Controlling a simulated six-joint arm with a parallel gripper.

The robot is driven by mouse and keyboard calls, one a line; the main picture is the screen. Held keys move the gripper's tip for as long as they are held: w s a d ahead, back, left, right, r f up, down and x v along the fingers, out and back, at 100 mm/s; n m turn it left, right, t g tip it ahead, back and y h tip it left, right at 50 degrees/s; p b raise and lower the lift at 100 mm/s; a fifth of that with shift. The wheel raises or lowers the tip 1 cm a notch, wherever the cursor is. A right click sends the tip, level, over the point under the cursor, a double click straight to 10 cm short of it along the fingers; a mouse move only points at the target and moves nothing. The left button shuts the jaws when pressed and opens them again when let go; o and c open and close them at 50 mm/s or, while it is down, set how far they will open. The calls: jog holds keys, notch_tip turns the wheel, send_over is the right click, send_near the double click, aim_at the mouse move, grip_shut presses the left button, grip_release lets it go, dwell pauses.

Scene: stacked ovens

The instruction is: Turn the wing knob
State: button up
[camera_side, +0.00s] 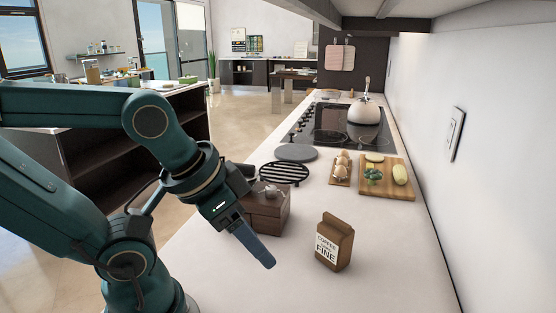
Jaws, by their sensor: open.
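My gripper (264,256) hangs over the near part of the counter, pointing down and to the right. Its fingers are seen nearly edge-on, apart and with nothing visible between them. A dark brown box (270,212) stands on the counter just behind it, partly covered by my arm. A small pale metal piece (270,190) sits on the box's top; I cannot tell whether it is the wing knob. No other wing knob can be made out, and no ovens are seen.
A coffee bag (334,243) stands right of my gripper. Behind are a black round rack (285,173), a grey disc (296,153), an egg tray (340,178), a cutting board (388,188) with vegetables, and a kettle (364,112) on the cooktop. A wall bounds the right.

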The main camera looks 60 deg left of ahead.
jog(key=shift+s+f, duration=0.1)
jog(key=shift+s, duration=0.1)
jog(key=c, duration=0.5)
jog(key=r, duration=0.1)
jog(key=w+r, duration=0.1)
jog(key=r, duration=0.1)
jog(key=shift+w+r, duration=0.15)
jog(key=shift+w, duration=0.05)
grip_shut()
jog(key=w+a+r+n+y, duration=0.2)
jog(key=w+a+r+n, duration=0.2)
jog(key=w+a+r, duration=0.65)
jog(key=n+g, duration=0.3)
jog(key=n, duration=0.2)
send_over(242, 169)
jog(key=w+a, duration=0.1)
jog(key=w, duration=0.3)
notch_tip(242, 169, down, 6)
jog(key=shift+y, duration=0.4)
jog(key=x, duration=0.6)
jog(key=s+x, duration=0.1)
jog(key=x, duration=0.2)
jog(key=shift+d+f, duration=0.25)
jog(key=shift+d, duration=0.05)
jog(key=shift+s+d, duration=1)
